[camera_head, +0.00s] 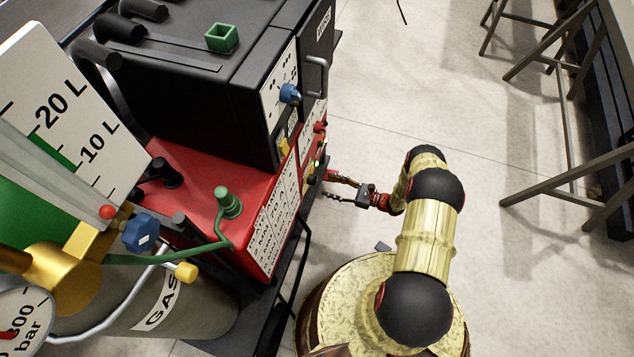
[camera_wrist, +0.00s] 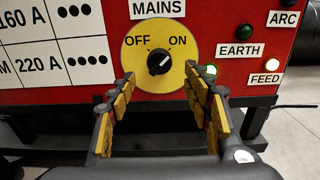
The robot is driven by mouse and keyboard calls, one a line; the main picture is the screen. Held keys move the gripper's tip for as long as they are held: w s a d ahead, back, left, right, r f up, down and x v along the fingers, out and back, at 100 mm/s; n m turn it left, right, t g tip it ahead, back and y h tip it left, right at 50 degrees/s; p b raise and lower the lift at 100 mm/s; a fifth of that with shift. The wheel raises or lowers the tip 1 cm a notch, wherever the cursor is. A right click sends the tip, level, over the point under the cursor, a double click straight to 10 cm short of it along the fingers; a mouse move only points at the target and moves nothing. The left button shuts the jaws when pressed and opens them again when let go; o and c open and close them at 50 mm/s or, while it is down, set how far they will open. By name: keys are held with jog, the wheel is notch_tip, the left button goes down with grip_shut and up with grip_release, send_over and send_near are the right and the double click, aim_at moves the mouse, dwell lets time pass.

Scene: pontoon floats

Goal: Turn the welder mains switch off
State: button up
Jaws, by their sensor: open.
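The mains switch (camera_wrist: 158,61) is a black knob on a round yellow plate (camera_wrist: 134,52) marked OFF at upper left and ON at upper right. Its white pointer line points to the upper right, toward ON. A MAINS label (camera_wrist: 157,8) sits above it. My gripper (camera_wrist: 160,79) is open in the wrist view, its yellow-padded fingers either side of the knob's lower area, with nothing between them. The head view shows my gripper (camera_head: 342,188) at the red front panel of the welder (camera_head: 262,240); the knob is not clear there.
A lit FEED lamp (camera_wrist: 271,63) and a dark green EARTH lamp (camera_wrist: 245,32) are right of the switch. A black rail (camera_wrist: 60,118) runs below the panel. Open floor (camera_head: 400,95) lies right of the welder.

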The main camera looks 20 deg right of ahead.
aim_at(313, 180)
jog(key=b+x, duration=0.1)
jog(key=x, duration=0.5)
jog(key=shift+w+a, duration=0.1)
jog(key=shift+c, duration=1.1)
jog(key=c, duration=0.9)
jog(key=shift+c, duration=0.2)
